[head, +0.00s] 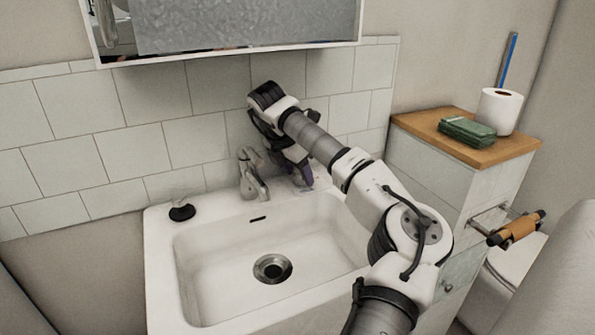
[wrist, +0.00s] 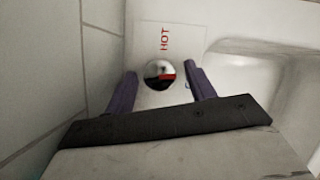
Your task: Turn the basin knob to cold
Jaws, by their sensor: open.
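In the wrist view a round, shiny metal knob (wrist: 158,75) sits on a pale plate (wrist: 150,40) with the red word HOT beyond it. My gripper (wrist: 161,71) is open, with one dark purple finger on each side of the knob. I cannot tell whether either finger touches it. In the head view my gripper (head: 303,178) points down at the back of the white basin (head: 215,235), right of the metal faucet (head: 251,176). The knob cannot be made out there. No cold marking is visible.
A tiled wall (head: 140,150) stands close behind the basin. A dark stopper (head: 182,211) sits on its left rim. To the right is a cabinet with a wooden top (head: 415,124) holding a green item (head: 467,131) and a paper roll (head: 499,110). The bowl is empty.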

